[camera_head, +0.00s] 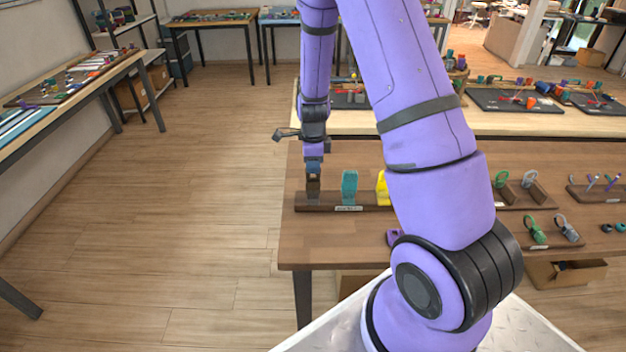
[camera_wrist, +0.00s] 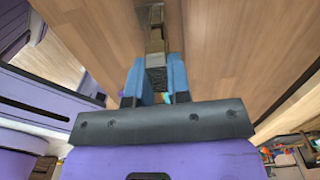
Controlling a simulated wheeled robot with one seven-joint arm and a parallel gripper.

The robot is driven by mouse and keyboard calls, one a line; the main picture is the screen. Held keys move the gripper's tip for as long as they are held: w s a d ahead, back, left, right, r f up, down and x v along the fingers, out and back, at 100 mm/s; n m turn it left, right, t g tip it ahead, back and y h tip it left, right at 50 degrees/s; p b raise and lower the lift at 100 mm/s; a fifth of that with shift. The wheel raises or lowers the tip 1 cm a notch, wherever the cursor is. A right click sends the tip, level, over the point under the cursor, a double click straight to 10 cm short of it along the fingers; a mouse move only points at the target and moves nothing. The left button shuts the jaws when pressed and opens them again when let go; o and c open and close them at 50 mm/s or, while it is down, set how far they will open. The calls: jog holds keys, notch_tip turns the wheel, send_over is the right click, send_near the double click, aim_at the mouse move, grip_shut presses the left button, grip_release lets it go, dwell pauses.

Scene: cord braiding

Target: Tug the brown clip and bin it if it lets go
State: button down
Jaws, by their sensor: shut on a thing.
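The brown clip (camera_head: 313,186) stands upright at the left end of a dark wooden rail (camera_head: 330,208) on the near table. My gripper (camera_head: 313,170) points down over it and is shut on its upper part. In the wrist view my blue fingertips (camera_wrist: 156,68) close around the brown clip (camera_wrist: 156,42). The clip's foot looks to be at the rail; I cannot tell whether it is still fixed there. A teal clip (camera_head: 349,187) and a yellow clip (camera_head: 382,188) stand further right on the same rail. I cannot make out a bin for sure.
A purple piece (camera_head: 393,238) lies on the table in front of the rail, partly behind my arm. More racks with green and grey clips (camera_head: 535,230) stand to the right. An open cardboard box (camera_head: 566,272) sits below the table. The table's front left is clear.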

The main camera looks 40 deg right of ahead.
jog(key=shift+r, duration=1.25)
